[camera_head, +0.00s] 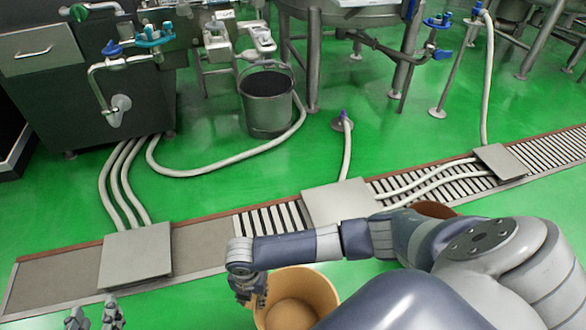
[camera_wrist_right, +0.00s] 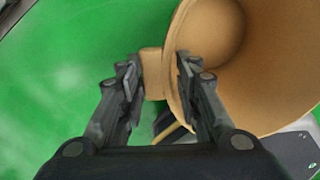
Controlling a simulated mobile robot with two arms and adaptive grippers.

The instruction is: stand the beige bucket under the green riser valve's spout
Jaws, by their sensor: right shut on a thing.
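The beige bucket (camera_head: 322,290) is at the bottom of the head view, on the near side of the drain channel, partly hidden by my right arm. My right gripper (camera_head: 256,300) is at its left rim. In the right wrist view, the gripper (camera_wrist_right: 160,78) is shut on a beige tab on the bucket's (camera_wrist_right: 262,100) side; the open mouth shows. My left gripper (camera_head: 95,318) is at the bottom left, its fingers apart and empty. A green valve handle (camera_head: 78,12) shows at the top left on a pipe; its spout is not clear.
A grey metal bucket (camera_head: 268,112) stands on the floor beyond the drain. Covers (camera_head: 135,257) and grates lie along the channel. Pale hoses (camera_head: 225,165) cross the green floor. A steel cabinet (camera_head: 70,95) and tank legs stand behind. A brownish rim (camera_head: 435,209) shows behind my arm.

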